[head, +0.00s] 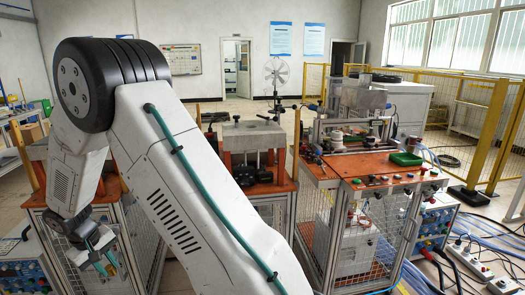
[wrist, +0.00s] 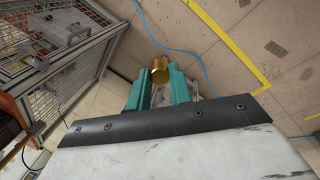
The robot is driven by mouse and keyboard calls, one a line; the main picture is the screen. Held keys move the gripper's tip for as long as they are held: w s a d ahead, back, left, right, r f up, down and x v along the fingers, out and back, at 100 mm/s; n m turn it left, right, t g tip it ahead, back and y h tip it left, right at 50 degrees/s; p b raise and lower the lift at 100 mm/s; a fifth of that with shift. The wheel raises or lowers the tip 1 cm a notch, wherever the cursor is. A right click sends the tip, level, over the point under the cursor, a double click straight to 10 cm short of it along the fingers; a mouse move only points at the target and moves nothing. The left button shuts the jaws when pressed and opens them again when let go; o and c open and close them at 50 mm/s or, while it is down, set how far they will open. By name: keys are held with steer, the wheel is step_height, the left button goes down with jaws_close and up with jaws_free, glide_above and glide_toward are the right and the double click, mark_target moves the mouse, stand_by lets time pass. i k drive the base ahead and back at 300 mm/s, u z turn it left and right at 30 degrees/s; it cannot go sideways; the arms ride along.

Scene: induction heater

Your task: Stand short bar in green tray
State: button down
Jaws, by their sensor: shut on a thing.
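My gripper (wrist: 160,82) is shut on a short brass-coloured bar, the short bar (wrist: 160,72). The bar's round end shows between the teal fingertips in the wrist view. In the head view my gripper (head: 104,262) hangs at the lower left, pointing down, and I cannot make out the bar there. The green tray (head: 406,159) lies on the orange-topped bench at the right, far from my gripper. I cannot tell what is inside the tray.
The orange bench (head: 345,172) carries a machine, knobs and small parts around the tray. A second bench with a grey block (head: 252,136) stands in the middle, partly behind my arm. Yellow fencing (head: 492,130) stands at the right. Cables and power strips (head: 472,262) lie on the floor.

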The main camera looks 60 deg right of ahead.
mark_target(406, 159)
steer(key=u, duration=0.15)
steer(key=k, duration=1.3)
steer(key=z, duration=2.35)
